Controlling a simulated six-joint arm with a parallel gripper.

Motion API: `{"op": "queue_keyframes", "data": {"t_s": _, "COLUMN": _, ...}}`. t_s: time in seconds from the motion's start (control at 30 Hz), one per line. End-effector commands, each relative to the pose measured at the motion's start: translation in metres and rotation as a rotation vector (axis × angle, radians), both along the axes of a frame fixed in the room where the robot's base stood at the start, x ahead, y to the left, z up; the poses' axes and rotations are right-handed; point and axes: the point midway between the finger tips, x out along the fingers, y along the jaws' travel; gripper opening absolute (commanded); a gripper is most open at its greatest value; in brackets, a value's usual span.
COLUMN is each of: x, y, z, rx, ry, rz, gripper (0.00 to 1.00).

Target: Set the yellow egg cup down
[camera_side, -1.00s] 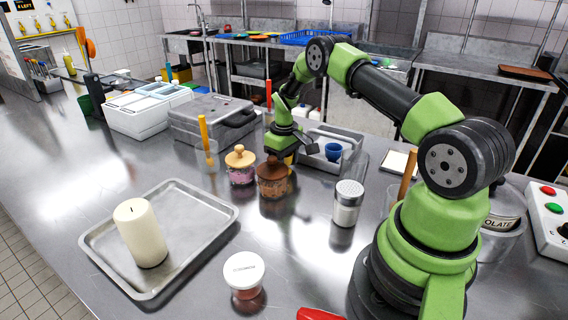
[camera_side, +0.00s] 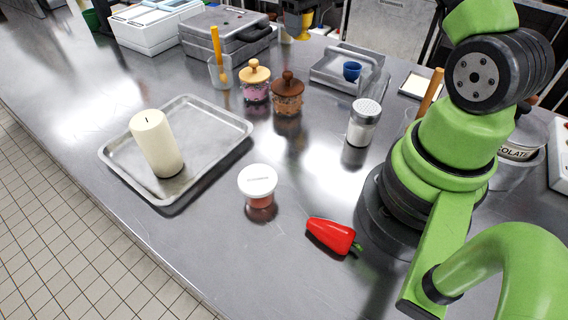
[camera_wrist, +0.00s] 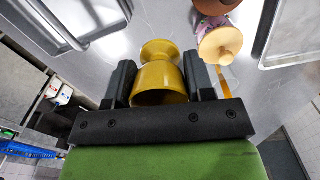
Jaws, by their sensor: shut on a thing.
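The yellow egg cup (camera_wrist: 162,78) is between the two dark fingers of my gripper (camera_wrist: 160,82) in the wrist view. The gripper is shut on it. In the side view the yellow egg cup (camera_side: 307,18) shows at the top edge, beyond the jars and left of the small metal tray. My gripper (camera_side: 301,10) is mostly cut off there. I cannot tell whether the cup's foot touches the counter.
A blue egg cup (camera_side: 351,71) is in the small metal tray (camera_side: 322,76). Jars with a brown lid (camera_side: 287,95) and a light wooden lid (camera_side: 255,82) stand nearer the camera. A grey case (camera_side: 226,38) is to the left. A large tray (camera_side: 213,140) holds a candle (camera_side: 156,143).

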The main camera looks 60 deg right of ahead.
Motion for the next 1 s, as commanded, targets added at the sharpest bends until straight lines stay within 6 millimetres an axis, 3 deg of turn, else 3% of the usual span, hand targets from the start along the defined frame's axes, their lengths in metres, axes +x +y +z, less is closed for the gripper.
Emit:
{"op": "queue_keyframes", "data": {"t_s": 0.07, "x": 0.001, "y": 0.002, "z": 0.014, "rx": -0.001, "ry": -0.003, "rz": 0.005, "gripper": 0.25}}
{"op": "queue_keyframes", "data": {"t_s": 0.27, "x": 0.013, "y": 0.046, "z": 0.011, "rx": -0.001, "ry": 0.002, "rz": 0.126, "gripper": 0.25}}
{"op": "queue_keyframes", "data": {"t_s": 0.47, "x": 0.022, "y": 0.112, "z": 0.012, "rx": -0.003, "ry": 0.003, "rz": 0.308, "gripper": 0.25}}
{"op": "queue_keyframes", "data": {"t_s": 0.57, "x": 0.019, "y": 0.161, "z": 0.013, "rx": -0.002, "ry": 0.005, "rz": 0.441, "gripper": 0.25}}
{"op": "queue_keyframes", "data": {"t_s": 0.77, "x": -0.013, "y": 0.269, "z": 0.013, "rx": -0.005, "ry": 0.005, "rz": 0.766, "gripper": 0.25}}
{"op": "queue_keyframes", "data": {"t_s": 0.9, "x": -0.055, "y": 0.332, "z": 0.013, "rx": -0.005, "ry": 0.004, "rz": 0.997, "gripper": 0.25}}
{"op": "queue_keyframes", "data": {"t_s": 1.0, "x": -0.093, "y": 0.367, "z": 0.013, "rx": -0.005, "ry": 0.001, "rz": 1.161, "gripper": 0.25}}
